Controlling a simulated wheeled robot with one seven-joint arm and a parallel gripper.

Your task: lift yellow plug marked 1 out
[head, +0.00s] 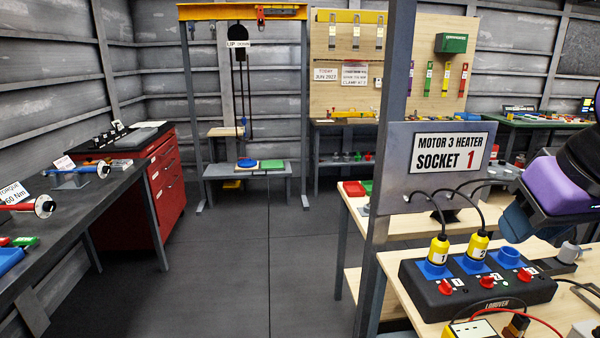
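The yellow plug marked 1 (438,249) stands upright in the leftmost blue socket (437,268) of a black power box (430,299). A black cable loops up from its top toward the sign panel. The yellow plug marked 2 (478,245) stands in the middle socket to its right. The right blue socket (508,257) holds no plug. A purple, black and dark blue assembly, seemingly my gripper (517,222), hangs at the right edge, above and right of the box, apart from plug 1. Its fingers cannot be made out clearly.
A sign panel (437,163) reading "MOTOR 3 HEATER SOCKET 1" is on a grey post (386,150) just left of and behind the plugs. Red switches (446,287) line the box front. Cables and a yellow meter (474,329) lie in front. Open floor (230,260) is at left.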

